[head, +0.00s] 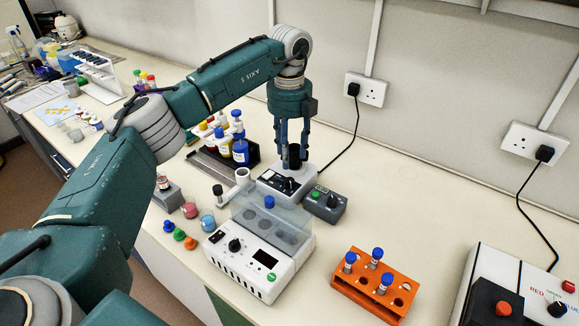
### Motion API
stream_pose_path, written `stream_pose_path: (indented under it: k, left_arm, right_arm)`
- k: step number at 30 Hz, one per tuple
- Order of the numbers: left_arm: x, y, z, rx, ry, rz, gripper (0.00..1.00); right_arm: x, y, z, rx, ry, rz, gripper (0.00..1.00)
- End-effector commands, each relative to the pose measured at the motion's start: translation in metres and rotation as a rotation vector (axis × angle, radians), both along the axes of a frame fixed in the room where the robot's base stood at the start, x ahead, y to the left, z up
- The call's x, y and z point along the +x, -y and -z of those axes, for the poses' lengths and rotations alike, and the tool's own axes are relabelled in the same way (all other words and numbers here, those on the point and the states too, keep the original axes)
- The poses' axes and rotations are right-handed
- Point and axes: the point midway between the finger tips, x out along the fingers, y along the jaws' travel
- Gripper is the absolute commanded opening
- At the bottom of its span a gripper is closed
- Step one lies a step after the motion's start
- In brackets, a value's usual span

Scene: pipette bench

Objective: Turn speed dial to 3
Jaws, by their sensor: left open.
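My left gripper (292,160) points down at the back middle of the bench. It is open, and its fingers are on either side of a black cup-like top (296,152) of a small white device; I cannot tell whether they touch it. A dark dial (289,185) shows on the front of that white device (268,180), just below the fingertips. A grey control box (325,203) beside it has a green button and a black knob (332,200). A white clear-lidded machine (277,287) in front has another black knob (235,245) and a dark display. Dial markings are too small to read. My right gripper is out of view.
An orange rack (371,285) with blue-capped tubes stands at front right. A white box with red and black parts (530,290) is at far right. Capped bottles (240,150) stand left of the gripper. Cables run to wall sockets (366,89). The bench between the racks and wall is clear.

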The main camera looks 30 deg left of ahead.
Motion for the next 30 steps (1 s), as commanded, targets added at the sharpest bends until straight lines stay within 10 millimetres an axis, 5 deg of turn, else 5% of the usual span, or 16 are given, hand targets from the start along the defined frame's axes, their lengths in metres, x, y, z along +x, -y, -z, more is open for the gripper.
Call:
stream_pose_path:
  k: [8, 24, 30]
  left_arm:
    - [0.000, 0.000, -0.031, 0.001, -0.001, -0.001, 0.42]
    - [0.000, 0.000, -0.033, 0.001, -0.001, 0.000, 0.42]
    - [0.000, 0.000, -0.063, 0.000, 0.000, 0.000, 0.42]
  right_arm:
    - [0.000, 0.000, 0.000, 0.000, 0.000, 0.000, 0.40]
    - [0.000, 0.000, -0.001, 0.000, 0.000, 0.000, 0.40]
    - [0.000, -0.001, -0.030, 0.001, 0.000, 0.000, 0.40]
